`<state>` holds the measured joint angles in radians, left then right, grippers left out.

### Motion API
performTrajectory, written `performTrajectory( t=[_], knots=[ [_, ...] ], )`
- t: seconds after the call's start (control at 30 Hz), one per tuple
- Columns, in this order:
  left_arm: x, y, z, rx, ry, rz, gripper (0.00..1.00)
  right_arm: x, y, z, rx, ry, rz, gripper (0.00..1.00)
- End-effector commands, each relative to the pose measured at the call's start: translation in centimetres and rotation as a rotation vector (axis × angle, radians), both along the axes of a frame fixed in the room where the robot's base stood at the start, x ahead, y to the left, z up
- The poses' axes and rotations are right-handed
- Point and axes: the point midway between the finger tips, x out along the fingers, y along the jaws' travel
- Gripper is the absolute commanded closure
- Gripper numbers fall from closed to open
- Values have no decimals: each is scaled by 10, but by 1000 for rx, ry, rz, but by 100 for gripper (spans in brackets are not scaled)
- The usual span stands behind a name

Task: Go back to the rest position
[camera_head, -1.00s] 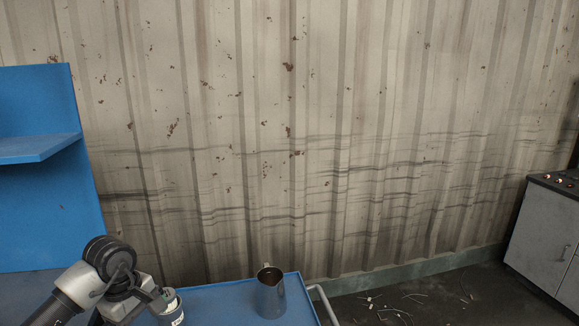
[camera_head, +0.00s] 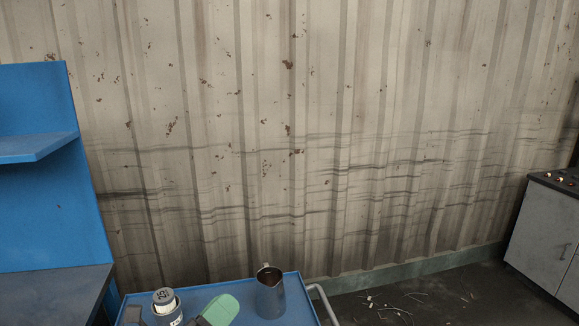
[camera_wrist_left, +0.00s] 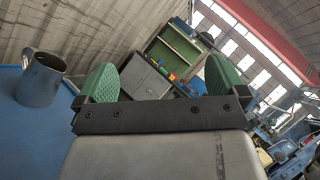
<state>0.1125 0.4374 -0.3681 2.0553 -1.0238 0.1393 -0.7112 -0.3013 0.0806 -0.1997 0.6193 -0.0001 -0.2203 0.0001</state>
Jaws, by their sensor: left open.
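My left gripper (camera_head: 214,311) shows at the bottom edge of the head view, with a green finger pad in front of the blue cart (camera_head: 236,290). In the left wrist view, the left gripper (camera_wrist_left: 162,80) has its two green pads wide apart, with nothing between them. Most of the left arm is out of the head view. My right gripper is in neither view.
A metal pitcher (camera_head: 270,293) stands upright on the cart, right of the gripper; the wrist view shows a pitcher (camera_wrist_left: 41,80) at left. A labelled can (camera_head: 165,304) stands left of the green pad. A blue shelf unit (camera_head: 40,200) is at left, a grey cabinet (camera_head: 545,235) at far right.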

Motion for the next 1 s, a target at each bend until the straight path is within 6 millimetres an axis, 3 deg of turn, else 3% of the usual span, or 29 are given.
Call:
performTrajectory(
  t=[0.03,0.17,0.3,0.37,0.5,0.6,0.9,0.93,1.0],
  knots=[
    [-2,16,-7,-178,130,72,0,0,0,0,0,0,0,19],
    [-11,62,-43,-623,479,272,0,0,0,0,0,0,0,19],
    [-46,98,-108,-1052,863,512,0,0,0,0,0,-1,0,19],
    [-67,105,-134,-1196,1005,611,0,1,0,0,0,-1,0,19],
    [-116,109,-177,-1428,1260,807,0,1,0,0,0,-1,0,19],
    [-148,107,-197,-1538,1400,928,0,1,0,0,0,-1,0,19],
    [-236,92,-225,-1737,1730,1261,0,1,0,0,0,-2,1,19],
    [-245,90,-226,-1749,1759,1295,0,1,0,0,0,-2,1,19],
    [-235,90,-247,-1739,1753,1295,0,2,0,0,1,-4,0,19]
  ],
)
